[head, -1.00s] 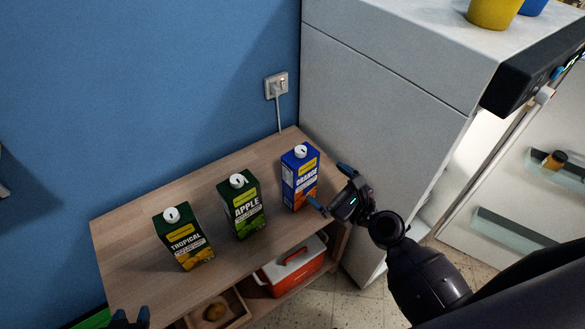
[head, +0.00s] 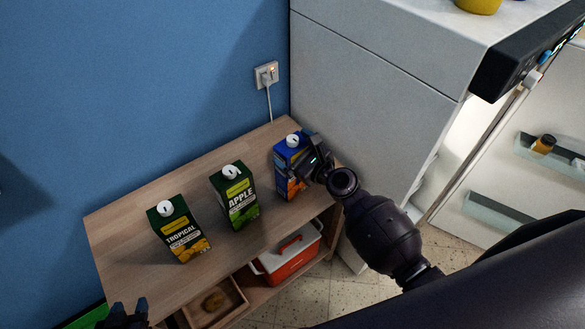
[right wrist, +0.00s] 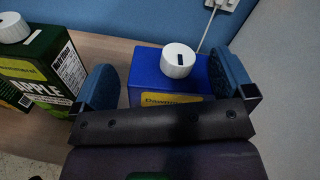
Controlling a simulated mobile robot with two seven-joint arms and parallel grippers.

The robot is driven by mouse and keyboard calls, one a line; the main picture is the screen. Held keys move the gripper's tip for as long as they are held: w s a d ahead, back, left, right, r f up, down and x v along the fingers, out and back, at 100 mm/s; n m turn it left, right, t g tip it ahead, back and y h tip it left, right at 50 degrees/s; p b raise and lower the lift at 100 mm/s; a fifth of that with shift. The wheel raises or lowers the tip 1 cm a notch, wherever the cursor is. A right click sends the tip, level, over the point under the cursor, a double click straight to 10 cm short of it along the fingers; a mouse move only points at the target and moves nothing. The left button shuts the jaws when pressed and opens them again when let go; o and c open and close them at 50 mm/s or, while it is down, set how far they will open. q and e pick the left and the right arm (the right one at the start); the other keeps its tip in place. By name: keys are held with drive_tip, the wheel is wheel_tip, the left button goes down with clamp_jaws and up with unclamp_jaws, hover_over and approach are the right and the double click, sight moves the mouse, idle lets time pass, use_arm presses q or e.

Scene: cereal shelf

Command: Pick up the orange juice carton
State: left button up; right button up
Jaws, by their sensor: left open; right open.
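The orange juice carton (head: 284,157), blue with a white cap, stands upright at the right end of the wooden shelf top. My right gripper (head: 296,165) is at the carton and partly covers its front. In the right wrist view the carton (right wrist: 145,62) stands between the two blue fingers of the open right gripper (right wrist: 170,88); whether they touch it I cannot tell. The carton's lower part is hidden there by the gripper body. My left gripper (head: 129,312) shows only as dark tips at the bottom edge of the head view, away from the cartons.
A green apple carton (head: 236,197) stands left of the orange one, and a tropical carton (head: 179,230) farther left. The white fridge side (head: 370,100) rises close on the right. A red and white cooler (head: 290,256) and wooden box (head: 214,306) sit on the lower shelf.

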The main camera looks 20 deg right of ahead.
drive_tip(key=shift+w+a, duration=0.15)
drive_tip(key=shift+w, duration=0.1)
drive_tip(key=c, duration=1.7)
clamp_jaws()
